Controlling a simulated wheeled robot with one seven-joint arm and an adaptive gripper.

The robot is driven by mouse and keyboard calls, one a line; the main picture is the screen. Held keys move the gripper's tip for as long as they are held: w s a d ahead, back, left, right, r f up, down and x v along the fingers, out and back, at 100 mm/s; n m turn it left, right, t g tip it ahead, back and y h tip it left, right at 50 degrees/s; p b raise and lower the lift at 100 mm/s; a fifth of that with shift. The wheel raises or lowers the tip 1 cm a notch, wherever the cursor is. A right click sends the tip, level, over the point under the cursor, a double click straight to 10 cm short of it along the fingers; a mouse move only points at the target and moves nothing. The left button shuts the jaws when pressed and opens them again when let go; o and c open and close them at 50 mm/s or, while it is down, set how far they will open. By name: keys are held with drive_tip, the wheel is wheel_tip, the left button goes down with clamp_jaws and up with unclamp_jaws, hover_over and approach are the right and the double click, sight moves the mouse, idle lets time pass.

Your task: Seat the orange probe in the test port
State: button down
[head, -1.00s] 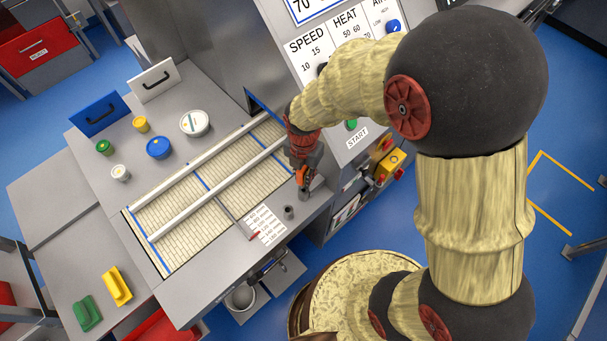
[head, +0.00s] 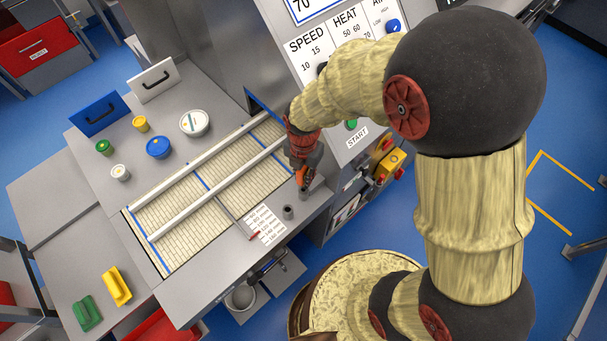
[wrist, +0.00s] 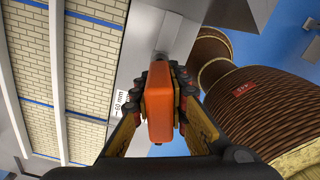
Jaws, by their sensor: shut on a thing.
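The orange probe (wrist: 160,110) is between the fingers of my gripper (wrist: 160,105), which is shut on it. In the head view the probe (head: 301,175) shows as a small orange patch at my gripper (head: 302,178), low over the right end of the grey counter. Its lower end is by a small grey fitting; I cannot tell whether it is inside or just above it. A short grey upright cylinder (head: 288,212) with a dark top, possibly the test port, stands on the counter just in front. In the wrist view a grey round part (wrist: 160,57) shows beyond the probe.
A printed mm scale (head: 265,224) lies left of the cylinder. A tiled conveyor with silver rails (head: 215,177) runs further left. The control panel (head: 345,85) rises behind my gripper. Several tubs, one a blue tub (head: 158,147), stand at the back left.

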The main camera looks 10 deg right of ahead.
drive_tip(key=shift+f+b, duration=0.5)
drive_tip(key=shift+f, duration=0.3)
drive_tip(key=c, duration=1.7)
unclamp_jaws()
drive_tip(key=shift+o, duration=0.2)
wheel_tip(320, 180, up, 12)
drive_tip(key=shift+f, duration=0.1)
